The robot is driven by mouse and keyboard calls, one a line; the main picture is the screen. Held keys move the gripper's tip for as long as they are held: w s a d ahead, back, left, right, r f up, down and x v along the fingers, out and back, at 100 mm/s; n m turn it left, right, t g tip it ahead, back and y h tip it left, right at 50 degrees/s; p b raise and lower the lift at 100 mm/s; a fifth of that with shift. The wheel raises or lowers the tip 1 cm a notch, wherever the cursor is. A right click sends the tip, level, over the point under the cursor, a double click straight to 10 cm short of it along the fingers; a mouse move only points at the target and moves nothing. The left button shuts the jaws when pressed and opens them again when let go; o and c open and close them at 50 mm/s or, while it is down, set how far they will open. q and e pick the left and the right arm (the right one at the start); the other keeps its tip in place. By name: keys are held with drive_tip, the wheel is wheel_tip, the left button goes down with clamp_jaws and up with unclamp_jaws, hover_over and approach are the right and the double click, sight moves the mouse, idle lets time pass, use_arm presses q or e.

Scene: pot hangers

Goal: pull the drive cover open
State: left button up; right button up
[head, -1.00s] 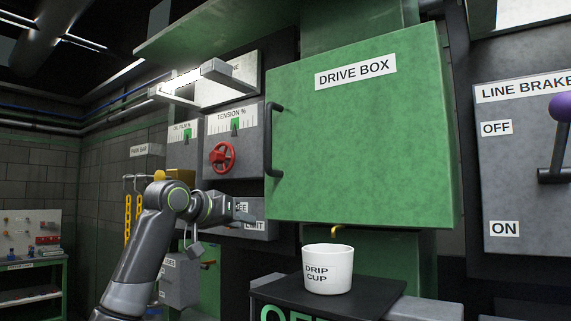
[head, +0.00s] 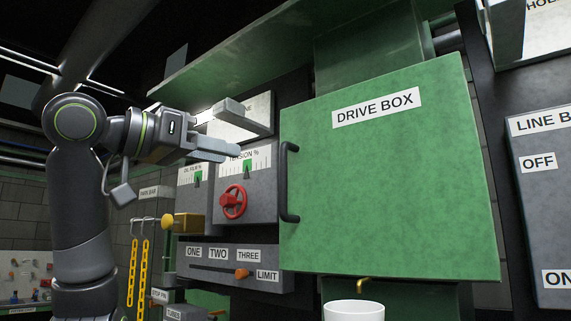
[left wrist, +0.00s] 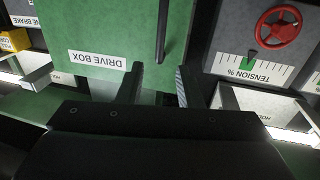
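The drive cover is the large green door (head: 390,190) labelled DRIVE BOX, and it looks closed. Its dark vertical handle (head: 288,185) is on the left edge. My left gripper (head: 232,150) is raised left of the handle, in front of the tension gauge's top, touching nothing that I can see. In the left wrist view, which is upside down, the two fingers (left wrist: 160,85) are apart with nothing between them. The handle (left wrist: 162,32) shows beyond them, roughly in line with the gap, and the green door (left wrist: 100,30) lies to its left. My right gripper is not visible.
A red handwheel (head: 234,202) sits below the tension gauge. A slider panel (head: 215,265) is lower left. A white cup (head: 353,311) stands below the door. A LINE BRAKE panel (head: 545,210) is to the right. A green shelf-like ledge (head: 270,45) is overhead.

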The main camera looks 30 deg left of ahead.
sight(281, 166)
use_arm(q)
drive_tip(key=p+x, duration=0.4)
drive_tip(key=x, duration=0.9)
drive_tip(key=shift+w, duration=0.2)
drive_tip(key=shift+w+f, duration=0.1)
drive_tip(key=shift+w, duration=0.3)
clamp_jaws()
